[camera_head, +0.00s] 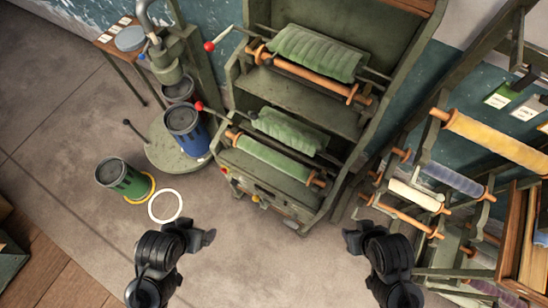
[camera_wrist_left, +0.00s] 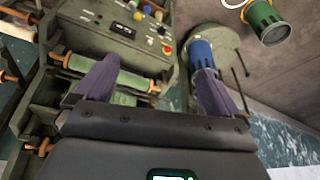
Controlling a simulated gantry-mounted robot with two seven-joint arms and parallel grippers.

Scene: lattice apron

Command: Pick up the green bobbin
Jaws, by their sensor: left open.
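The green bobbin (camera_head: 272,158), a green-wound roll with orange ends, lies across the lower front of the green machine in the head view. In the left wrist view the green bobbin (camera_wrist_left: 132,83) shows partly between the fingers, with one finger covering part of it. My left gripper (camera_head: 209,238) is open and empty, in front of the machine and apart from the bobbin; its two spread fingers show in the left wrist view (camera_wrist_left: 155,88). My right gripper (camera_head: 351,236) is to the right, clear of the bobbin; its jaw gap is not clear.
The green machine (camera_head: 345,165) has red-knobbed levers and further green rolls above. A blue canister (camera_head: 186,130) stands on a round base. A green canister (camera_head: 123,180) and a white ring (camera_head: 165,206) are at left. A rack with a yellow roll (camera_head: 495,138) is at right.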

